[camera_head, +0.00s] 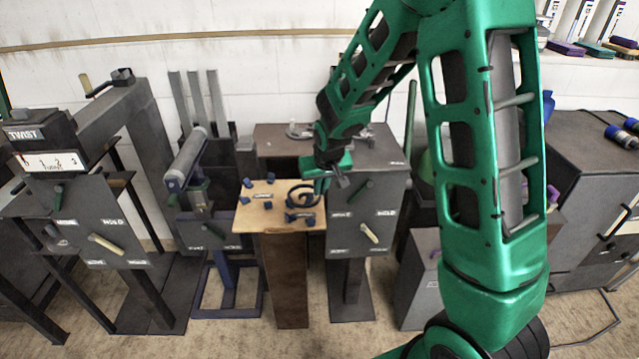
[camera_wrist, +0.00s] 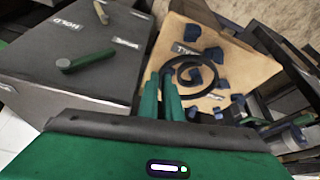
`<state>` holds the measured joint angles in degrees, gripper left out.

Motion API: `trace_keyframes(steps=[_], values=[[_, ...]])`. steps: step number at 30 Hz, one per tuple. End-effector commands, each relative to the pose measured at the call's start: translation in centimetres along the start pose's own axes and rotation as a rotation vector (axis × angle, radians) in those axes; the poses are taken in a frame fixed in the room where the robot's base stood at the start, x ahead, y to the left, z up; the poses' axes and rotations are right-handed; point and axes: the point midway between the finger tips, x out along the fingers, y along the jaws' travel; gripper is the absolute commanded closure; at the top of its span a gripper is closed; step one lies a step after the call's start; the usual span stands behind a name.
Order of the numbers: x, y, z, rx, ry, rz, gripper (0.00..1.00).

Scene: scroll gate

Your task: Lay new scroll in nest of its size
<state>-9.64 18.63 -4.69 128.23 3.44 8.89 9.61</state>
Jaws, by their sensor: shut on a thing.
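My gripper (camera_head: 322,184) is shut on a dark spiral scroll (camera_head: 303,194), over the right part of a small tan board (camera_head: 262,222). In the wrist view, the green fingers (camera_wrist: 165,85) meet the scroll's outer end, and the spiral (camera_wrist: 196,76) extends to the right of them. Blue blocks (camera_wrist: 215,55) stand around and partly under the spiral; more blue blocks (camera_head: 290,217) show at the board's front right. Another group of small blue blocks (camera_head: 271,182) stands on the board's left part. I cannot tell whether the scroll touches the board.
A dark box stand (camera_head: 375,190) with handles and labels, one reading HOLD, is right of the board. A dark machine with a grey roller (camera_head: 187,158) stands left, and a TWIST machine (camera_head: 40,133) farther left. Floor shows in front.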

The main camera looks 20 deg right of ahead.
Motion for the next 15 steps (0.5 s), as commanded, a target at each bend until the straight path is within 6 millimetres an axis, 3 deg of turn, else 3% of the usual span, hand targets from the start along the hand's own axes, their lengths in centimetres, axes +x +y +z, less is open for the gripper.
trace_keyframes(steps=[15], values=[[3.4, -0.2, 1.5, -0.002, 0.000, -0.001, 1.00]])
